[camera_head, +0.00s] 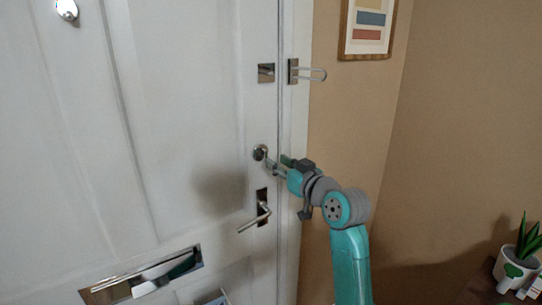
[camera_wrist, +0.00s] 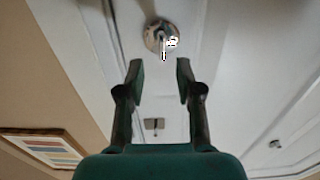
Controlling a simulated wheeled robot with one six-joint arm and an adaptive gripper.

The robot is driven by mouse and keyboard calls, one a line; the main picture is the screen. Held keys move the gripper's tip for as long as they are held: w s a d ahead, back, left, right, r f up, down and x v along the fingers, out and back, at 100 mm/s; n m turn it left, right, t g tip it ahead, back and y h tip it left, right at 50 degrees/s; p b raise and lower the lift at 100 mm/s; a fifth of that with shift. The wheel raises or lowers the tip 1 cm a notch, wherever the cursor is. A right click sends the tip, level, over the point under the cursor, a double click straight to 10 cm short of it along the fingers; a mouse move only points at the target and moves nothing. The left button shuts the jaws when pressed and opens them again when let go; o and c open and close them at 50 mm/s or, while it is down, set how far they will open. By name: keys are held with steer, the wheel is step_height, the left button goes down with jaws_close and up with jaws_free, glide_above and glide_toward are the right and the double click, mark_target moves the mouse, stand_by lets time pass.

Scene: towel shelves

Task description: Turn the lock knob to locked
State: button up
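The lock knob (camera_head: 260,152) is a small round shiny metal piece on the white door, above the lever handle. In the wrist view the knob (camera_wrist: 160,38) lies just beyond the fingertips, centred between them, with a bright narrow thumb-turn on its face. My gripper (camera_head: 272,165) is at the door's edge, close to the knob, at its lower right. In the wrist view my gripper (camera_wrist: 158,72) has its two fingers apart with nothing between them. Whether a fingertip touches the knob cannot be told.
A lever handle (camera_head: 258,217) sits below the knob and a mail slot (camera_head: 142,275) lower left. A swing-bar latch (camera_head: 307,72) is on the frame above. A framed picture (camera_head: 367,28) hangs on the tan wall. A potted plant (camera_head: 519,258) stands at lower right.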

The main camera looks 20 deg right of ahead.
mark_target(267, 155)
steer(key=shift+x, duration=3.05)
jaws_close()
